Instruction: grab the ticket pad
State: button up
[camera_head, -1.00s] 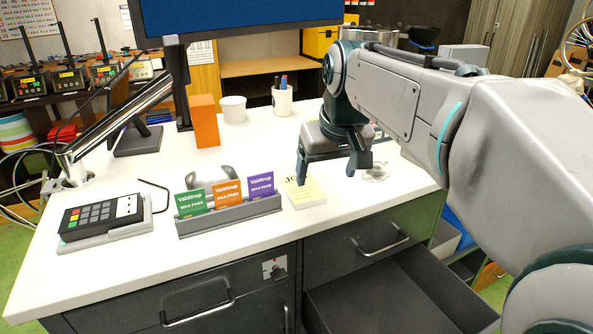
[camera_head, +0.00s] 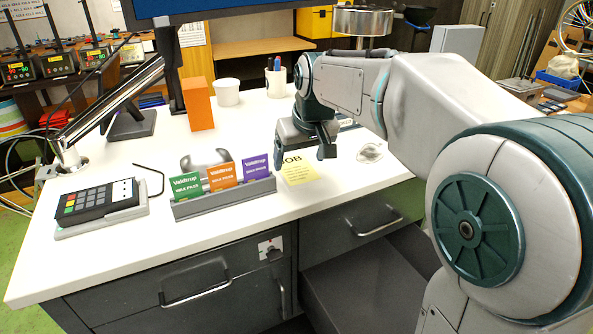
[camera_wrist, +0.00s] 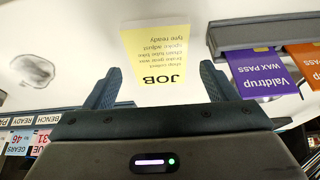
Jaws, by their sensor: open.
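The ticket pad (camera_head: 297,170) is a pale yellow pad with the dark word "JOB", flat on the white desk just right of the card rack. In the wrist view the pad (camera_wrist: 156,56) lies ahead of my gripper, between the lines of its two fingers. My gripper (camera_head: 300,160) is open and empty above the back edge of the pad, and it covers part of it in the head view. The gripper (camera_wrist: 158,85) also shows in the wrist view with its fingers spread; I cannot tell its exact height over the pad.
A grey rack (camera_head: 225,199) with green, orange and purple pass cards stands close on the pad's left. A card terminal (camera_head: 97,205), an orange box (camera_head: 200,104), a white cup (camera_head: 227,93) and a pen cup (camera_head: 276,80) stand on the desk. A small clear dish (camera_head: 370,152) lies to the right.

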aim_at(297, 169)
jog(key=x, duration=0.4)
jog(key=shift+w+r, duration=0.1)
jog(key=shift+w, duration=0.15)
jog(key=c, duration=0.8)
